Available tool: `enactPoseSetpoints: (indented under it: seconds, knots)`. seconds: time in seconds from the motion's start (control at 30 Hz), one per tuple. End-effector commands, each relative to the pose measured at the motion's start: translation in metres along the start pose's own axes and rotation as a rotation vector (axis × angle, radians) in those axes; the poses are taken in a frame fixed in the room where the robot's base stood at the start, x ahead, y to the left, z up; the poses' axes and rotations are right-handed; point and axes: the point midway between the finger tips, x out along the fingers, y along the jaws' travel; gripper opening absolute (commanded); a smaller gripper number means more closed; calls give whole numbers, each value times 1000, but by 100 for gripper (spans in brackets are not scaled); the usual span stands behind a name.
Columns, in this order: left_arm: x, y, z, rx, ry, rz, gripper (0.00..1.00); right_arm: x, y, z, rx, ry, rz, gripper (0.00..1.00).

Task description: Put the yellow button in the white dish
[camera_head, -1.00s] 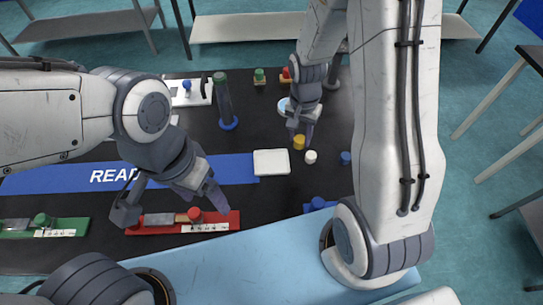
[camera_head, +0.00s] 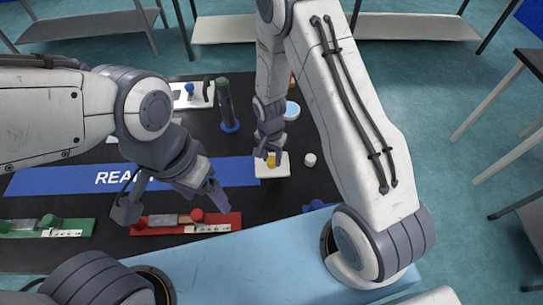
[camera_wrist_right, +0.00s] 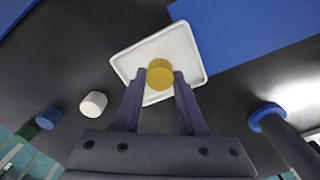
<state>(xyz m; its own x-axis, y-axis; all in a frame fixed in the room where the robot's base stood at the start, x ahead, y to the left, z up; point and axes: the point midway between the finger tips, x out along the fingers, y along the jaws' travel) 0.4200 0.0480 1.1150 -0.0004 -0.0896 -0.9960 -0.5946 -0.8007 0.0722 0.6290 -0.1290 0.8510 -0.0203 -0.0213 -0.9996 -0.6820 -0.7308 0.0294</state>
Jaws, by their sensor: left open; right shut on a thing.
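The yellow button (camera_head: 271,161) is between the fingers of my right gripper (camera_head: 267,154), which is shut on it. In the right wrist view the yellow button (camera_wrist_right: 160,77) sits between the two fingertips, over the middle of the white dish (camera_wrist_right: 187,45). The white dish (camera_head: 283,170) also shows in the head view, directly beneath the button. I cannot tell whether the button touches the dish floor. My left gripper (camera_head: 170,198) is open and empty above the red strip.
A white button (camera_head: 310,159) stands right of the dish. A blue-based post (camera_head: 229,127) stands behind and left of it. The red strip (camera_head: 218,223) and green strip (camera_head: 22,229) lie at the front left. The blue READY band (camera_head: 60,177) runs left of the dish.

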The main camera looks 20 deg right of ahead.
Motion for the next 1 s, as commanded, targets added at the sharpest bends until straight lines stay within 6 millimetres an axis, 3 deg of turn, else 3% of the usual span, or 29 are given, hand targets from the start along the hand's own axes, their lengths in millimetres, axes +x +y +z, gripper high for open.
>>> enactPoseSetpoints:
  seconds: [0.2, 0.23, 0.3, 0.73, 1.0]
  knots:
    - [4, 0, 0, 0, 0, 0, 79, 4, 0, 0, 0, 0, 0, 0]
    - [3, 0, 0, 0, 0, 0, 79, 3, 0, 0, 0, 0, 0, 48]
    - [3, 0, 0, 0, 0, 0, 79, 3, 0, 0, 0, 0, 0, 71]
    - [1, 0, 0, 0, 0, 0, 79, -5, 0, -1, 0, 1, -2, 71]
    - [10, -1, 1, 0, 0, 0, 79, -52, -1, -1, 0, 4, -6, 71]
